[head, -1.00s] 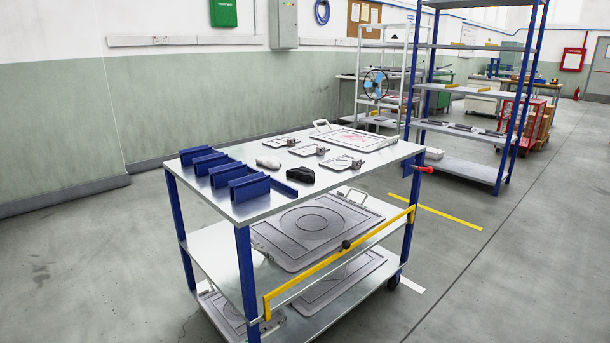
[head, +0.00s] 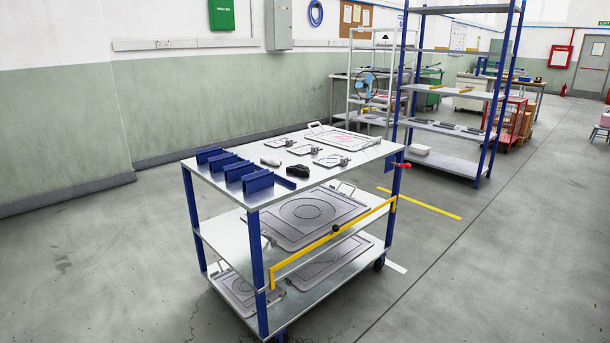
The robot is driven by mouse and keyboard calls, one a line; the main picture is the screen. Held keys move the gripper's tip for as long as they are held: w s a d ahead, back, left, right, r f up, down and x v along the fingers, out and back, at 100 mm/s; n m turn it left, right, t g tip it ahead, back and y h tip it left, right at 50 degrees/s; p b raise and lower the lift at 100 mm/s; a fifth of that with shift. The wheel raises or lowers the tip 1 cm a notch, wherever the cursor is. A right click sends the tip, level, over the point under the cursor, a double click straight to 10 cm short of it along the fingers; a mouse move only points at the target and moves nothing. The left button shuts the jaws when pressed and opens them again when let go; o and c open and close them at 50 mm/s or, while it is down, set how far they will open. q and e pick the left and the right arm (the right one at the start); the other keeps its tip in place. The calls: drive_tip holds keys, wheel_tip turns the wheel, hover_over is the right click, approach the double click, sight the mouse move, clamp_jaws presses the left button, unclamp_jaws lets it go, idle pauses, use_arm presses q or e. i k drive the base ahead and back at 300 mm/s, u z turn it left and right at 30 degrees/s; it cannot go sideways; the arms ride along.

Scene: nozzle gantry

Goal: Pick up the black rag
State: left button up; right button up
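The black rag (head: 298,170) lies crumpled on the top shelf of the blue-legged metal cart (head: 220,184). It sits near the front edge, just right of the blue brackets (head: 249,179). A small light grey item (head: 270,162) lies behind it and a little left. Neither of my grippers shows in the head view, so their state is hidden.
Flat grey plates (head: 331,160) with handles lie on the cart's top, and larger plates (head: 305,215) on its lower shelves. A yellow bar (head: 320,244) spans the cart's front side. Tall blue shelving (head: 452,126) stands behind right. Floor around the cart is open.

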sight(301, 170)
drive_tip(key=z, duration=0.9)
drive_tip(key=i, duration=2.45)
drive_tip(key=u, duration=0.7)
